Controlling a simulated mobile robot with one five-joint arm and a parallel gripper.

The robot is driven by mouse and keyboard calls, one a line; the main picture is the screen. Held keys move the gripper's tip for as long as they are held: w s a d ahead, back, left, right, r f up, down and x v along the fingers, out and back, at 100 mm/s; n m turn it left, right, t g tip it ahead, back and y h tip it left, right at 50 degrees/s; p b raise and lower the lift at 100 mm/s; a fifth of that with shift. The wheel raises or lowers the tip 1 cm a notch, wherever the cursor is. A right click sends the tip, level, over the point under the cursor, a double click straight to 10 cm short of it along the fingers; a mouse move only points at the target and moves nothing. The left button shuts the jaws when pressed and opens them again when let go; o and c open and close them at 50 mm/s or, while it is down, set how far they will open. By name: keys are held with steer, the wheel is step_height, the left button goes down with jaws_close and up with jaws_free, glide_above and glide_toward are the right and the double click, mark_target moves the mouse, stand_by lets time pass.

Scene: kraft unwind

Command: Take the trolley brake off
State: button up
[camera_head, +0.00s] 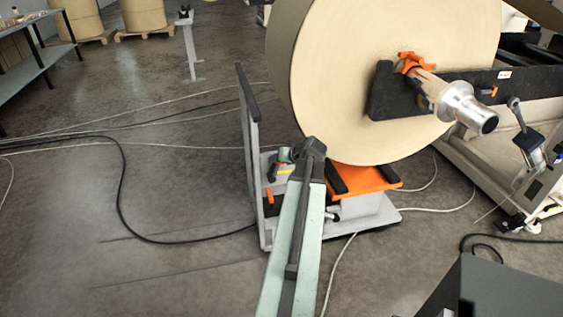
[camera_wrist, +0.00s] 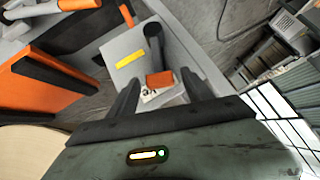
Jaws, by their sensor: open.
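The trolley (camera_head: 385,222) stands under the big paper roll, with a grey base, an orange top and an upright push frame. In the wrist view, a small lever (camera_wrist: 153,45) with a black rounded end and an orange block (camera_wrist: 160,80) sits on a grey panel with a yellow strip; it looks like the brake, but I cannot tell its setting for sure. My gripper (camera_wrist: 160,77) is open, with one dark finger on each side of the orange block. I cannot tell whether either finger touches it.
The kraft roll (camera_head: 375,75) hangs close above the trolley on a shaft of the unwind stand (camera_head: 440,92). The push frame (camera_head: 249,150) rises left of my arm. Cables (camera_head: 122,180) lie across the floor. Open floor lies to the left.

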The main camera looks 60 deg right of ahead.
steer(key=p+v, duration=0.4)
steer(key=v, duration=0.3)
steer(key=shift+s+r+p, duration=0.15)
steer(key=shift+s+p, duration=0.1)
steer(key=shift+p, duration=0.1)
